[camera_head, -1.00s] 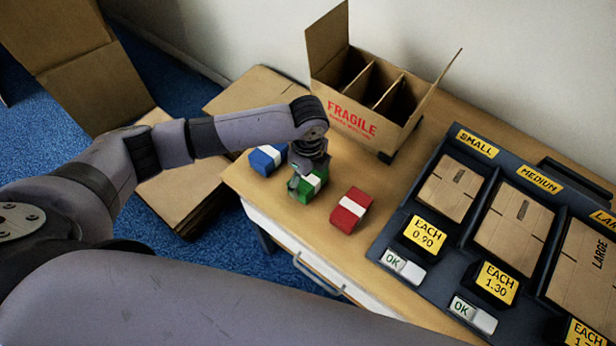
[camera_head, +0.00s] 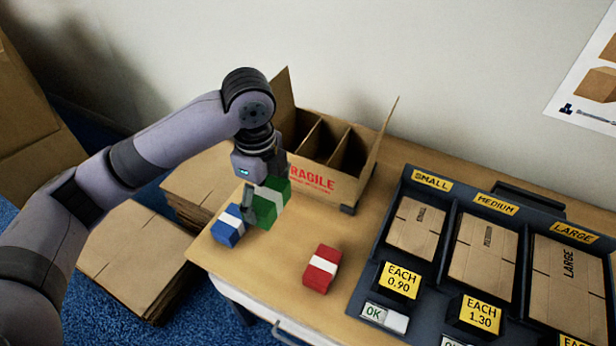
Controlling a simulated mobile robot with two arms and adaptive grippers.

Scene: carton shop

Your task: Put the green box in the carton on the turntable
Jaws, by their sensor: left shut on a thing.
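The green box (camera_head: 267,206) with a white band is held in my left gripper (camera_head: 262,198), which is shut on it. It appears raised above the table, in front of the carton and partly covering the carton's front. The open carton (camera_head: 345,183) with red FRAGILE print and inner dividers stands at the back of the table with its flaps up. Its compartments look empty from here, though the left part is hidden behind my gripper. The turntable under it shows only as a dark bit (camera_head: 348,209) at the carton's lower corner. My right gripper is not in view.
A blue box (camera_head: 228,232) stands left of the green box and a red box (camera_head: 321,268) at the front. A dark tray (camera_head: 412,186) of flat cartons with price signs fills the right. Stacked flat cardboard (camera_head: 135,255) lies left of the table.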

